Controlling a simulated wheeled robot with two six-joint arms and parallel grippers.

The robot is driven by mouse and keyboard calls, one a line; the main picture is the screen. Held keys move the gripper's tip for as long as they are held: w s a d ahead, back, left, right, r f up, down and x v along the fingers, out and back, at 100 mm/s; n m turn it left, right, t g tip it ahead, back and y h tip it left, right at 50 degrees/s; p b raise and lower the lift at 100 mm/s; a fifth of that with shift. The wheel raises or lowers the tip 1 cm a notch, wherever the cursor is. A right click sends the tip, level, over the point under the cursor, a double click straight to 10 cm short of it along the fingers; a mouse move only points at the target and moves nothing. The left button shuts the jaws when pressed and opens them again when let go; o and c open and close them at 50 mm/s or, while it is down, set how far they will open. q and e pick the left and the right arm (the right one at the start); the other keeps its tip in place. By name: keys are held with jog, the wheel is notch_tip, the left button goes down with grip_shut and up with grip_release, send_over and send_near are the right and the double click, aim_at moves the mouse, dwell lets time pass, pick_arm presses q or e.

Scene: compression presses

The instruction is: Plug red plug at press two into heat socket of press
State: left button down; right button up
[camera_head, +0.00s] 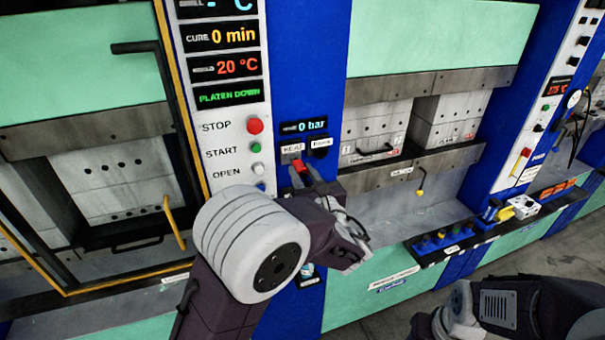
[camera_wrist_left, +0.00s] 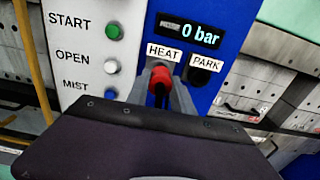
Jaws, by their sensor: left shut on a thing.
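The red plug (camera_head: 299,166) is gripped at the blue panel, under the white HEAT label (camera_head: 292,149). My left gripper (camera_head: 306,177) is shut on it. In the left wrist view the red plug (camera_wrist_left: 160,80) sits between the two grey fingers, straight below the HEAT label (camera_wrist_left: 163,52). The plug and fingers cover the heat socket, so I cannot tell how deep the plug sits. The PARK socket (camera_wrist_left: 199,77) is beside it to the right and looks empty and dark. My right gripper is not visible; only part of my right arm shows at lower right.
A control panel with a red STOP button (camera_head: 254,125), a green START button (camera_head: 256,148) and an OPEN button (camera_head: 258,168) is left of the sockets. A 0 bar display (camera_head: 304,126) is above them. A press opening with a steel ledge (camera_head: 412,168) is to the right.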

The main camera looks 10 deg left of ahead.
aim_at(305, 178)
pick_arm(q)
jog(key=shift+b+x, duration=0.3)
jog(key=shift+x, duration=1.05)
jog(key=shift+w, duration=0.1)
jog(key=c, duration=1.2)
grip_release()
jog(key=shift+o, duration=0.8)
jog(key=shift+w+a, duration=0.1)
jog(key=b+v, duration=0.3)
jog(key=v, duration=0.6)
